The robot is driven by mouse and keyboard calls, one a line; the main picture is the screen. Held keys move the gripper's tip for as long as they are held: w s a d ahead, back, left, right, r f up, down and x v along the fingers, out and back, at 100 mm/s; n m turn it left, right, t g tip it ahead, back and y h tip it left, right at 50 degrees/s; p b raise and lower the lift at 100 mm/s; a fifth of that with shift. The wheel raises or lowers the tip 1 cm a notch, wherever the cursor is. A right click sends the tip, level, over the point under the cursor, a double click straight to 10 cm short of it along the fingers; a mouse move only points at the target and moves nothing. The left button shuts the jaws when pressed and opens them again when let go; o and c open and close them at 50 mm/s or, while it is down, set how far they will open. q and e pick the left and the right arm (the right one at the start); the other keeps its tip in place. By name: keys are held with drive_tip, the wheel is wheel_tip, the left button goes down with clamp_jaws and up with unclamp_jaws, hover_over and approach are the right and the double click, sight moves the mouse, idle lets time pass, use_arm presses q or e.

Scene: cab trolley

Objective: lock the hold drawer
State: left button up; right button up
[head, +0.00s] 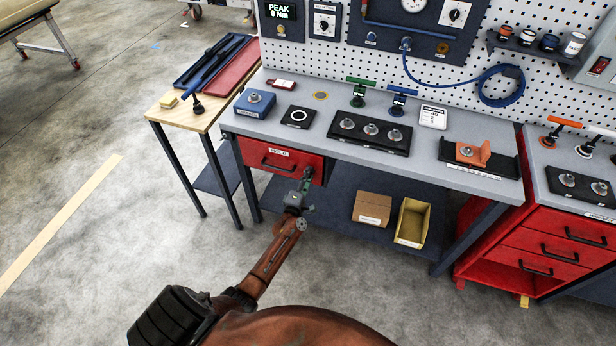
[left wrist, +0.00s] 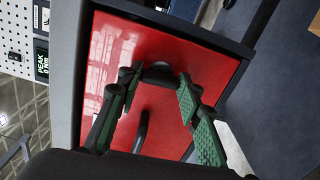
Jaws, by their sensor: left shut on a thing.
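The hold drawer (head: 262,152) is red, with a label and a black bar handle (head: 279,165), under the left end of the grey bench. It looks pushed in. My left gripper (head: 306,178) is at the right part of the drawer front and hides what is there in the head view. In the left wrist view, the red front (left wrist: 215,62) fills the middle, and the gripper's green-padded fingers (left wrist: 160,88) are around a dark lock knob (left wrist: 160,72), shut on it. The bar handle (left wrist: 142,132) shows below the knob. My right gripper is not in view.
The grey bench top (head: 330,160) above carries a blue box (head: 255,102), a black fixture (head: 368,133) and tools. A cardboard box (head: 372,209) and a yellow bin (head: 412,222) stand on the lower shelf.

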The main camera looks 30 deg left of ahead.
use_arm(q)
drive_tip(key=shift+m, duration=0.5)
drive_tip(key=o, duration=1.2)
drive_tip(key=shift+c, duration=0.2)
drive_tip(key=v, duration=1.2)
